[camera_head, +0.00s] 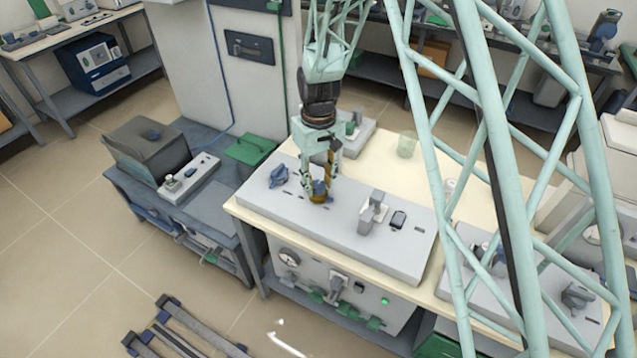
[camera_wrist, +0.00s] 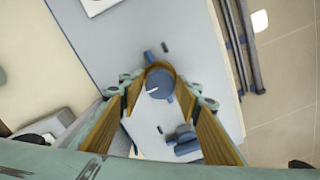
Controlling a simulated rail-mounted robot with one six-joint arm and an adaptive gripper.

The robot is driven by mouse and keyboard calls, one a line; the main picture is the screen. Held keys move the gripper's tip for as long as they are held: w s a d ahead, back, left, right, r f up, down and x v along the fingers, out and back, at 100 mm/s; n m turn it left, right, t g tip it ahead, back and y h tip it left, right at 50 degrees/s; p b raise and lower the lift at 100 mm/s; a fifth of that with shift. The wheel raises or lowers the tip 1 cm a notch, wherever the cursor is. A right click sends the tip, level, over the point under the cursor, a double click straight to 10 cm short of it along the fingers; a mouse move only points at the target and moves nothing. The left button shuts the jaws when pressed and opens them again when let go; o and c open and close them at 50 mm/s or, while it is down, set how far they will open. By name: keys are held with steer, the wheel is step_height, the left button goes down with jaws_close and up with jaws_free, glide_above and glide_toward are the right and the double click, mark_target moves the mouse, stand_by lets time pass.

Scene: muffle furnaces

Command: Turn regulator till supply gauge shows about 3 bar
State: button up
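A blue regulator knob (camera_head: 319,187) with a brass-brown collar stands on the top of a grey panel box (camera_head: 345,227). In the wrist view the gripper (camera_wrist: 158,96) is open, with the knob between or just beyond the fingertips; contact cannot be made out. A round white gauge (camera_head: 289,257) is on the box's front; its needle is too small to read. I cannot tell whether it is the supply gauge.
A second blue knob (camera_head: 279,175) sits to the left on the same top; it also shows in the wrist view (camera_wrist: 183,138). A grey fitting (camera_head: 372,212) and a dark switch (camera_head: 398,219) stand to the right. Green-handled valves (camera_head: 333,296) line the front.

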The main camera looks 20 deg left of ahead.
mark_target(319, 185)
steer(key=shift+o, duration=1.1)
steer(key=shift+r, duration=0.1)
step_height(319, 185, up, 12)
steer(key=shift+r+p, duration=0.35)
steer(key=shift+p, duration=1.35)
steer(key=p, duration=0.3)
steer(key=shift+r, duration=0.3)
steer(key=p, duration=0.4)
steer(key=shift+r, duration=0.3)
steer(key=shift+s+d+f+p, duration=0.1)
steer(key=shift+f+p, duration=0.1)
steer(key=shift+p, duration=0.2)
steer(key=shift+f+p, duration=0.5)
steer(key=shift+f, duration=6.3)
